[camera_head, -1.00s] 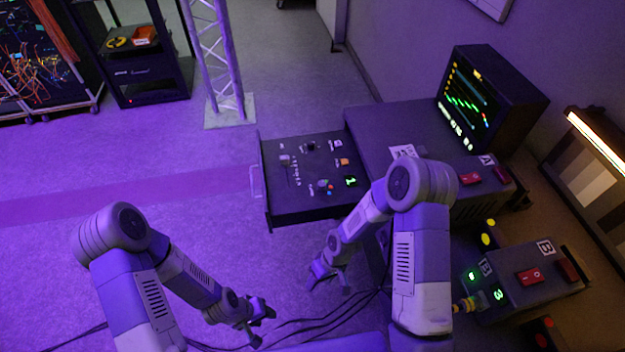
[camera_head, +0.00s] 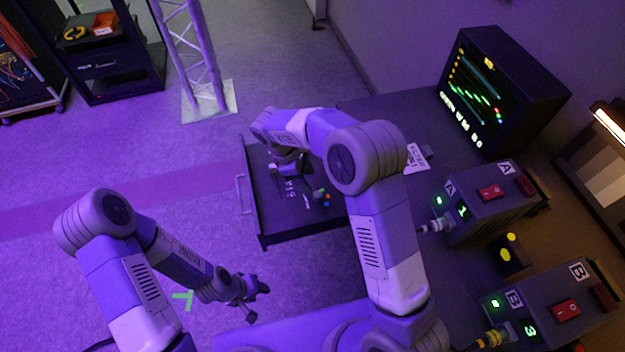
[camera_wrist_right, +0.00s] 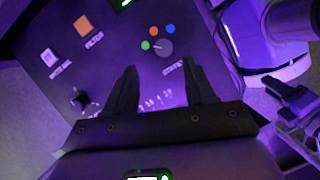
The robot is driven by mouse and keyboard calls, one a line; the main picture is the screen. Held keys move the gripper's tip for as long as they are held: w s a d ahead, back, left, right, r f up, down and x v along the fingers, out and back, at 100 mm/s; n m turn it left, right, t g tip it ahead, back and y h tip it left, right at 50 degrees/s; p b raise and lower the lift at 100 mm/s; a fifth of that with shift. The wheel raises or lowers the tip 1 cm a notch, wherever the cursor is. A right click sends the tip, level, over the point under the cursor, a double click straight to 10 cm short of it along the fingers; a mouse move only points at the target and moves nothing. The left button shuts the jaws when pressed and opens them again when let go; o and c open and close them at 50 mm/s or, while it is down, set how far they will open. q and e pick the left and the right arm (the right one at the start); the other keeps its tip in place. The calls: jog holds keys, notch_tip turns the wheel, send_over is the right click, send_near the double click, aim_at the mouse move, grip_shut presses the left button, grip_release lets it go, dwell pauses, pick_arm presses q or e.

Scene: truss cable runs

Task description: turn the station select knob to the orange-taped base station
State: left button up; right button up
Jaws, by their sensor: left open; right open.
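The station select knob (camera_wrist_right: 163,47) is a small round dark knob on the black panel drawer (camera_head: 268,222). Green, orange-red and blue dots ring it; its pale mark seems to face left, towards the green dot. My right gripper (camera_wrist_right: 162,78) is open over the panel, its fingertips either side of and just short of the knob in the wrist view, apart from it. In the head view the right gripper (camera_head: 290,180) is partly hidden by its arm. Station B (camera_head: 555,300) has a yellow-orange cable plug (camera_head: 490,340); station A (camera_head: 490,200) has a pale one. My left gripper (camera_head: 250,296) is open and empty.
A white button (camera_wrist_right: 48,57), an orange button (camera_wrist_right: 83,24) and another dark knob (camera_wrist_right: 84,100) sit near the knob on the panel. A monitor (camera_head: 490,90) stands behind. A truss (camera_head: 192,60) rises at the back; the floor left of the drawer is clear.

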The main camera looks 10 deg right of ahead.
aim_at(318, 193)
jog(key=x, duration=0.2)
jog(key=b+x, duration=0.1)
jog(key=x, duration=0.1)
jog(key=b+x, duration=0.1)
jog(key=x, duration=0.2)
jog(key=shift+s, duration=0.25)
jog(key=shift+r, duration=0.1)
grip_shut()
jog(key=shift+r+m+g+y+p, duration=0.1)
jog(key=shift+m+g+y+p, duration=0.2)
jog(key=shift+m+p, duration=0.65)
jog(key=m+g+p, duration=0.1)
jog(key=m, duration=0.1)
jog(key=shift+w+m+p, duration=0.1)
jog(key=shift+m+p, duration=0.25)
jog(key=shift+m+y+p, duration=0.6)
jog(key=shift+m+p, duration=0.05)
jog(key=shift+m, duration=0.55)
jog(key=shift+w+d+m+g+y+p, duration=0.1)
jog(key=shift+m+g+y+p, duration=0.4)
jog(key=shift+m, duration=0.9)
